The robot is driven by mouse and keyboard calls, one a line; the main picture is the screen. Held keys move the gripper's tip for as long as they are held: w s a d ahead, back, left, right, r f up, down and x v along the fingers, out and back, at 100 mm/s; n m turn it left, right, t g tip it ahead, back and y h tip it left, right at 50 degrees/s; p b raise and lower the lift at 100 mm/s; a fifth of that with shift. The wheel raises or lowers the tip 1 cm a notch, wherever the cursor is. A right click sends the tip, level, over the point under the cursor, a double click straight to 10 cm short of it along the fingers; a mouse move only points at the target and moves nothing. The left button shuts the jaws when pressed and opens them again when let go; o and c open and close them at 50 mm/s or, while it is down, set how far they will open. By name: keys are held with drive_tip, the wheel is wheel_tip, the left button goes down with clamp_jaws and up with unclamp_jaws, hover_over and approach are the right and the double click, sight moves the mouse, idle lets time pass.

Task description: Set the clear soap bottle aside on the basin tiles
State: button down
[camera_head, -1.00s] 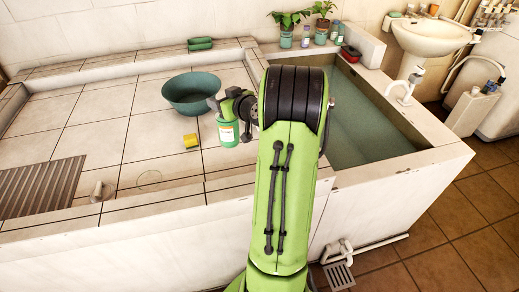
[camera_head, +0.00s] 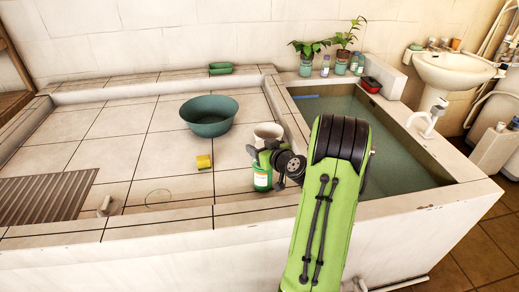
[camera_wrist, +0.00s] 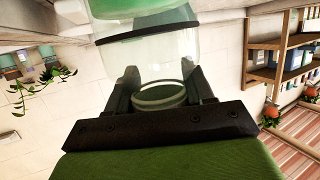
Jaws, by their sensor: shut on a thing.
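The clear soap bottle (camera_head: 262,180), with green contents and a pale label, is upright over the tiles (camera_head: 140,155) near their front edge. My gripper (camera_head: 264,160) is shut on its upper part. In the wrist view the clear bottle (camera_wrist: 150,55) lies between the two dark fingers of my gripper (camera_wrist: 162,88), with a round rim nearest the palm and green at the far end. Whether its base touches the tiles cannot be told.
A white cup (camera_head: 268,131) stands just behind my gripper. A water-filled trough (camera_head: 385,140) lies to the right. Potted plants (camera_head: 307,66) stand at the back. Tiles at left are largely clear.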

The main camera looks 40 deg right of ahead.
drive_tip(key=shift+f, duration=0.1)
drive_tip(key=shift+c, duration=2.1)
unclamp_jaws()
drive_tip(key=v, duration=1.2)
drive_tip(key=w+a+r+n+g+y, duration=0.1)
drive_tip(key=a+n+g+y, duration=0.2)
drive_tip(key=a, duration=0.8)
drive_tip(key=w+a+r+n+g+y, duration=0.1)
drive_tip(key=w+a+n+g+y, duration=0.1)
drive_tip(key=a, duration=0.9)
drive_tip(key=s+a+r+m+g+h, duration=0.1)
drive_tip(key=s+a, duration=0.3)
drive_tip(key=s, duration=0.4)
drive_tip(key=s+a+r+m+g+h, duration=0.1)
drive_tip(key=s+a, duration=0.3)
drive_tip(key=s, duration=0.5)
drive_tip(key=shift+r+m+g+b, duration=0.3)
drive_tip(key=shift+r+g, duration=0.15)
drive_tip(key=shift+g, duration=0.35)
